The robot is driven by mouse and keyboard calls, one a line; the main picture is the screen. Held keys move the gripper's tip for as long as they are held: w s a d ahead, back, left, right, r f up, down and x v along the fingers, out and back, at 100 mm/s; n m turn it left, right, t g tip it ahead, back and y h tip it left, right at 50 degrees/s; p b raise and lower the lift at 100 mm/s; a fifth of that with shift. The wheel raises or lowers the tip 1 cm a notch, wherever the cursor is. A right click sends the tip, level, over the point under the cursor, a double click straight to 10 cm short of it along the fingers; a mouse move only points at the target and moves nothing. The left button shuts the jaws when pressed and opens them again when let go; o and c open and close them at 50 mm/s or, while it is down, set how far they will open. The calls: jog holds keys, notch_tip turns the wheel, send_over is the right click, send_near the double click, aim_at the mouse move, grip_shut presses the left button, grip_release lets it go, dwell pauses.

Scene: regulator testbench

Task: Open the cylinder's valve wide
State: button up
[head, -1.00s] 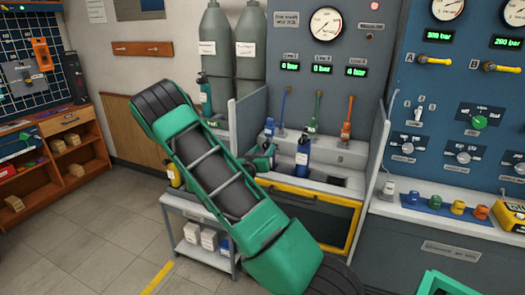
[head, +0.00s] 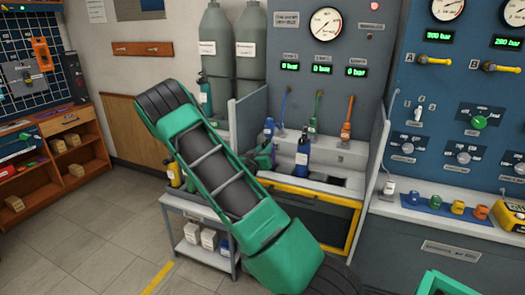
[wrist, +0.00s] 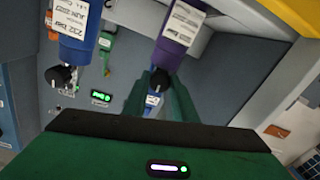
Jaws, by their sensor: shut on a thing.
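A purple cylinder (wrist: 180,35) shows upside down in the wrist view, with a black valve knob (wrist: 159,80) at its end. My gripper (wrist: 158,100) has its green fingers on both sides of that knob and is shut on it. A blue cylinder (wrist: 78,30) with its own black knob (wrist: 60,76) is to the left, apart from my fingers. The blue cylinder (head: 302,158) stands upright to the right.
A pressure gauge (head: 326,24) and green readouts (head: 320,69) are on the panel behind. Blue, green and orange (head: 347,118) hose fittings stand at the bench's back. Grey side walls (head: 374,150) flank the bench. Two large grey cylinders (head: 215,50) stand behind left.

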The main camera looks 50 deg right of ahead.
jog(key=n, duration=2.3)
jog(key=shift+a+f, duration=0.1)
jog(key=shift+f, duration=0.1)
jog(key=shift+n, duration=0.4)
jog(key=o, duration=1)
jog(key=shift+o, duration=0.3)
jog(key=shift+r, duration=0.1)
